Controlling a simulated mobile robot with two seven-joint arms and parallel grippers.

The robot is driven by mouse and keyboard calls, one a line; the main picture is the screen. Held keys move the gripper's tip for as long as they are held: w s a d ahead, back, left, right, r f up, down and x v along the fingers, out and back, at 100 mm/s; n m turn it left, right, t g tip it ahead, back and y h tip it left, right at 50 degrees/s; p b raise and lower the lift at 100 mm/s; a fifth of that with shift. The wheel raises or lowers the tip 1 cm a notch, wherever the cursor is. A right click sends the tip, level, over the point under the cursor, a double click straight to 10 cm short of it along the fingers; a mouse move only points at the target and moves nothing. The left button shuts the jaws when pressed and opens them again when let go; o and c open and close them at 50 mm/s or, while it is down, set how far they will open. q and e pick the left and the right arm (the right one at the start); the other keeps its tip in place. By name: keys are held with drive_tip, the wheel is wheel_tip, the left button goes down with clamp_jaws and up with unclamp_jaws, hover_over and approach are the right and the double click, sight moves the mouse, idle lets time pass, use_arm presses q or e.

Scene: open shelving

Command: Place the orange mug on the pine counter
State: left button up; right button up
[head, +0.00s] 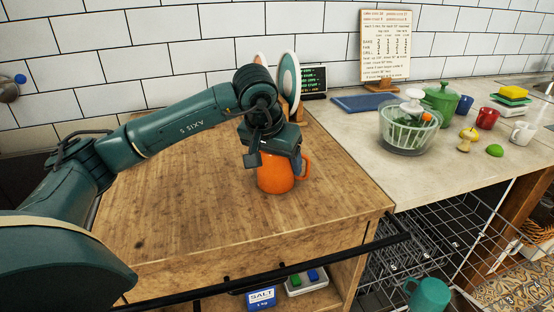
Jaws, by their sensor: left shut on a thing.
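The orange mug (276,178) is at the right part of the pine counter (190,210), its handle pointing right. It looks upright, and its base appears at the wooden surface, though I cannot tell whether it touches. My left gripper (268,160) comes down from above and is shut on the mug, hiding its rim. My right gripper is not in view.
Plates (289,76) in a rack and a small dark board (313,80) stand behind my left gripper. The pale counter to the right holds a salad spinner (410,128), a green pot (440,101) and a red mug (487,118). A dark rail (300,263) runs along the front edge.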

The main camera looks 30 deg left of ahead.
use_arm(q)
drive_tip(key=o, duration=0.7)
drive_tip(key=shift+f, duration=0.15)
drive_tip(key=o, duration=0.5)
drive_tip(key=shift+r, duration=0.35)
drive_tip(key=p+v, duration=0.1)
drive_tip(key=v, duration=0.9)
drive_tip(key=shift+s+r, duration=0.1)
drive_tip(key=shift+r, duration=0.25)
drive_tip(key=shift+s+r, duration=0.1)
drive_tip(key=shift+r, duration=0.15)
drive_tip(key=shift+s+r, duration=0.15)
drive_tip(key=shift+r, duration=0.05)
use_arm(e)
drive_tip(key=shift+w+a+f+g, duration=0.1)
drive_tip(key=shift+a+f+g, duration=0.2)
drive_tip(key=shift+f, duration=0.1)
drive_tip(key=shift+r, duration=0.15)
